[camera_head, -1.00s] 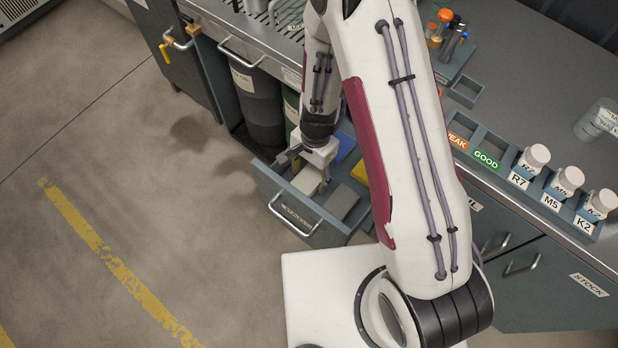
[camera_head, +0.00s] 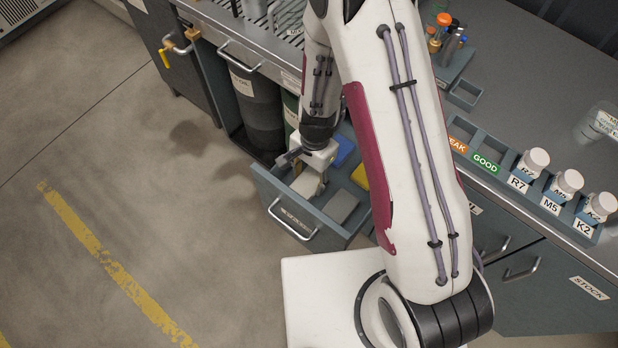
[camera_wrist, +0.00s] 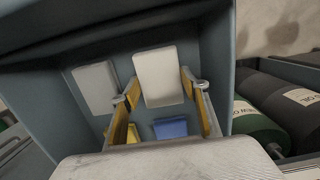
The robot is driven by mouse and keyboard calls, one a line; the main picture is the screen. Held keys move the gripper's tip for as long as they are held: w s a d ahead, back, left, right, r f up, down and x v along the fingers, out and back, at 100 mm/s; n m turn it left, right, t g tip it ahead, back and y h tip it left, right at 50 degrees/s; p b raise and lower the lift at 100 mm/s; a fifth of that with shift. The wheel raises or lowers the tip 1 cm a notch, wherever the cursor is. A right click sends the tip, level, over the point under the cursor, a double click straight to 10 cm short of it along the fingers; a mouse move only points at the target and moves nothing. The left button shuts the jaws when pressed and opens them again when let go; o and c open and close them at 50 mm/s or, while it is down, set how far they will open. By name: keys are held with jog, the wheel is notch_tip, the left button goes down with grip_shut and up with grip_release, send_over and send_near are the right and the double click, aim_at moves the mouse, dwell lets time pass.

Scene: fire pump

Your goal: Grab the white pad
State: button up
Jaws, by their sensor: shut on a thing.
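The white pad (camera_wrist: 159,77) is between the two fingers of my gripper (camera_wrist: 157,95) in the wrist view, with a finger against each side. My gripper is shut on it. In the head view my gripper (camera_head: 312,172) is down at the open drawer (camera_head: 290,208), and the white pad (camera_head: 307,184) shows just below it, partly hidden by the gripper. I cannot tell whether the pad touches the drawer floor.
A grey pad (camera_head: 340,206), a blue pad (camera_head: 345,149) and a yellow pad (camera_head: 360,176) lie in the same drawer. The drawer walls stand close around my gripper. A dark drum (camera_head: 258,115) stands left of the drawer. The floor in front is clear.

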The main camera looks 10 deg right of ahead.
aim_at(309, 181)
notch_tip(309, 181, up, 10)
jog(key=shift+f, duration=0.25)
dwell(0.5)
